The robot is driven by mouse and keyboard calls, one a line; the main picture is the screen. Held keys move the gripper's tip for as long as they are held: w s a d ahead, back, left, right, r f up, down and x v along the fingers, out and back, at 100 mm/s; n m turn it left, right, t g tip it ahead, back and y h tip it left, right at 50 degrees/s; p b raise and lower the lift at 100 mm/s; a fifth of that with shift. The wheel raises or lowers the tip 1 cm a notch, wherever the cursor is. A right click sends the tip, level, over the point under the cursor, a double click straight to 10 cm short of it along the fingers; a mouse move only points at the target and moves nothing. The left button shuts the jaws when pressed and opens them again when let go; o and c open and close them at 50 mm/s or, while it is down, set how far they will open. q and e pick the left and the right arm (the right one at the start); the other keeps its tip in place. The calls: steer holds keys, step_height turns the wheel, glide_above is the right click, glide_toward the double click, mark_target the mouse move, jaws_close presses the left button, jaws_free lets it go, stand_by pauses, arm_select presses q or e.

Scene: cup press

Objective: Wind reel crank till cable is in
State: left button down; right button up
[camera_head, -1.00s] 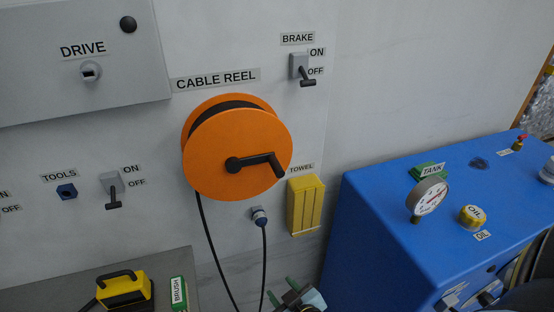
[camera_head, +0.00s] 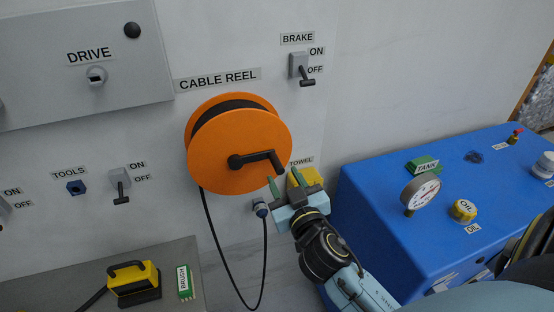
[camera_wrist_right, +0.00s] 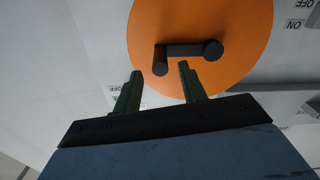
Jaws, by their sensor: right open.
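The orange cable reel (camera_head: 225,160) is mounted on the wall, with a black crank (camera_head: 258,160) on its front face. The black cable (camera_head: 220,255) hangs from the reel in a loop and rises to a plug in a wall socket (camera_head: 261,207). My right gripper (camera_head: 285,184) is open and empty, just below and in front of the crank handle. In the right wrist view the open fingers (camera_wrist_right: 158,88) point at the orange reel (camera_wrist_right: 235,60), and the crank handle (camera_wrist_right: 160,62) is just beyond them, apparently untouched. My left gripper is not in view.
The brake switch (camera_head: 301,70) is on the wall above right of the reel. A yellow towel holder (camera_head: 306,178) is partly hidden behind my right gripper. A blue tank cabinet (camera_head: 370,200) with a gauge stands at right.

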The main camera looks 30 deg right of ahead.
mark_target(281, 172)
steer(key=p+x, duration=0.1)
steer(key=x, duration=0.5)
steer(key=shift+c, duration=0.2)
jaws_close()
